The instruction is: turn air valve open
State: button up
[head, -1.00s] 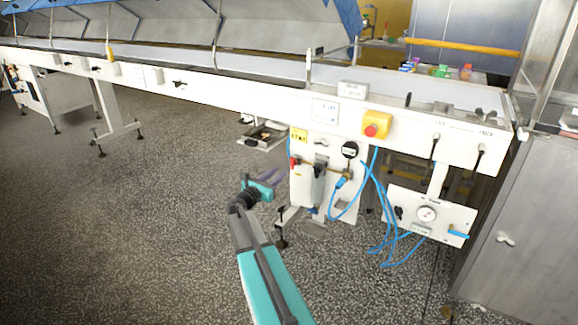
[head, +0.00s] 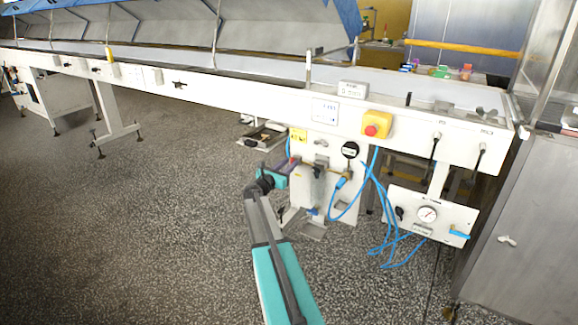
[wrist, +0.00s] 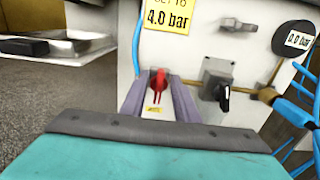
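A red valve handle (wrist: 158,82) on the white panel (wrist: 205,40) shows in the wrist view, between my gripper's two grey-purple fingers. My gripper (wrist: 158,88) is open, with one finger on each side of the handle; I cannot tell whether either touches it. In the head view my gripper (head: 288,170) is at the left edge of the panel and mostly hides the red handle. A yellow label (wrist: 168,15) above the handle reads 4.0 bar. A round black display (wrist: 295,39) reads 0.0 bar.
A grey box with a black knob (wrist: 223,92) sits right of the red handle. Blue hoses (head: 372,205) hang right of it. A yellow box with a red button (head: 376,125) is above. A gauge panel (head: 450,208) stands further right. Open floor lies left.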

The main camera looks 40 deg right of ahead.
jog(key=shift+c, duration=0.4)
grip_shut()
jog(key=shift+f+m+b, duration=0.1)
jog(key=shift+m+b, duration=0.3)
jog(key=m+b, duration=0.5)
jog(key=s+f+m+b, duration=0.1)
jog(key=m+b, duration=1.1)
jog(key=shift+s+d+f, duration=0.15)
jog(key=shift+s+f, duration=0.1)
